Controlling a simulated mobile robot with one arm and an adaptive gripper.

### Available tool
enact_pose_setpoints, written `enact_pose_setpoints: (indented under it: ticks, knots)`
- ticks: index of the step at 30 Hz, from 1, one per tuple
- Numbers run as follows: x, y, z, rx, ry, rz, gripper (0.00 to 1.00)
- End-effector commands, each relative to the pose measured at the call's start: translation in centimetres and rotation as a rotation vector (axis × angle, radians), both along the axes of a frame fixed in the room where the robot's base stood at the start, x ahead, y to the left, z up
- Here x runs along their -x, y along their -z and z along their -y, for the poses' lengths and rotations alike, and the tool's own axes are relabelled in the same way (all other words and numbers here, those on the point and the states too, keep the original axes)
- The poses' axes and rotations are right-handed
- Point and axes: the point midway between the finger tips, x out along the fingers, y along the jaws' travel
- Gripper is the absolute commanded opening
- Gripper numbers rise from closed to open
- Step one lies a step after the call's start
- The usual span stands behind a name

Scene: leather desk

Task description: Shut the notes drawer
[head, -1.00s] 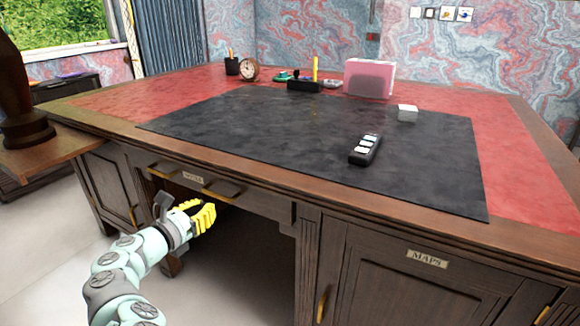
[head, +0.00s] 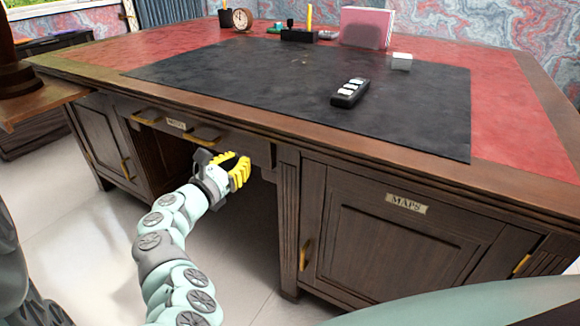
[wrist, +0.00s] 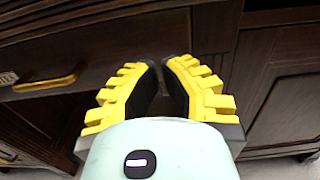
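The notes drawer (head: 235,147) is the wide wooden front under the desk top, with a small label (head: 176,124) and two brass handles. Its right handle (head: 203,134) also shows at the left of the wrist view (wrist: 45,84). I cannot tell exactly how far the drawer stands out. My gripper (head: 240,168) is in front of the drawer's right part, right of and below that handle. In the wrist view, the yellow fingers (wrist: 161,66) have a narrow gap between their dark pads, with nothing held. I cannot tell whether they touch the drawer front.
The desk top holds a black mat (head: 300,85), a dark remote-like object (head: 349,92) and a white block (head: 401,61). The maps cupboard (head: 390,240) is right of the knee space. Another wooden surface (head: 40,100) juts in at the left. Pale floor lies in front.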

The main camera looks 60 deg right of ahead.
Motion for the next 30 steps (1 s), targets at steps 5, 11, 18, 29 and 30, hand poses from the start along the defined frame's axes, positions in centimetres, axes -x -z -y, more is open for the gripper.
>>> enact_pose_setpoints:
  ticks: [5,11,18,29,30]
  knots:
    - [0.0,0.2,3.1,0.0,0.009,0.004,0.0]
    - [-0.1,0.2,5.0,0.0,0.008,0.0,0.0]
    - [-0.3,0.0,5.7,-0.001,0.003,0.001,0.0]
    - [-0.3,0.0,5.7,0.0,0.002,-0.001,0.0]
    - [-0.4,0.0,5.8,0.0,0.001,-0.001,0.0]
